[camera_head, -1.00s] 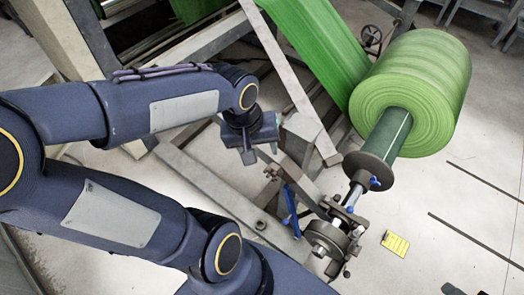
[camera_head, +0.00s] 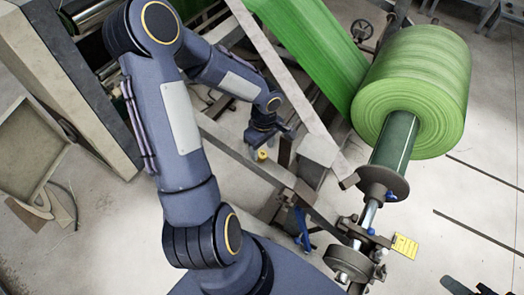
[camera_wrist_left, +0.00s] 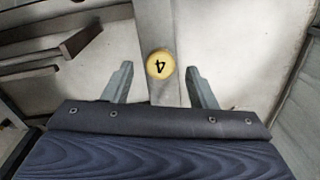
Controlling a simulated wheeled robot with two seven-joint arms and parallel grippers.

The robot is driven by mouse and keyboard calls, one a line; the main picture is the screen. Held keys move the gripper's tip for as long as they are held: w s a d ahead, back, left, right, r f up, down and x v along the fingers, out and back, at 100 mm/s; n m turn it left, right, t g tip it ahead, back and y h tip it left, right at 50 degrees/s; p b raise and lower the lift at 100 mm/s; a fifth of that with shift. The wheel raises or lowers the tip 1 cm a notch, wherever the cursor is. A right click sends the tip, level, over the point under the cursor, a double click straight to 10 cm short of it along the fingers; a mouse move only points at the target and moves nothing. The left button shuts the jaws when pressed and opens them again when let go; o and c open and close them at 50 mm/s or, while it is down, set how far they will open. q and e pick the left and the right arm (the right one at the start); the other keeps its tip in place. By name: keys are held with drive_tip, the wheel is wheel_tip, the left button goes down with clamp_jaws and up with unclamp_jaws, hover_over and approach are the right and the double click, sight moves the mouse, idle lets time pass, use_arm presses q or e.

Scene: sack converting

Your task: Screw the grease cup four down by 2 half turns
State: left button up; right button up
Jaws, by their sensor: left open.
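The grease cup four is a small round yellow cap (camera_wrist_left: 161,64) with a black 4 on top, upside down in the left wrist view. It sits on a grey beam (camera_wrist_left: 158,25). My left gripper (camera_wrist_left: 160,72) is open, with one finger on each side of the cap and a gap to both. In the head view the yellow cap (camera_head: 262,155) shows small just below my left gripper (camera_head: 270,138). I cannot tell the height between fingers and cap. Dark shapes at the bottom right edge of the head view may be part of my right gripper, mostly cut off.
A large green roll (camera_head: 415,90) on a shaft stands at the right, with green web (camera_head: 310,50) running up from it. A diagonal grey frame bar (camera_head: 280,75) rises close beside my left gripper. A yellow tag (camera_head: 405,246) is near the shaft's bearing (camera_head: 350,262).

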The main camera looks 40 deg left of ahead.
sight(261, 156)
use_arm(q)
drive_tip(key=shift+f, duration=1.2)
drive_tip(key=shift+s, duration=0.1)
drive_tip(key=c, duration=1)
drive_tip(key=shift+m, duration=0.3)
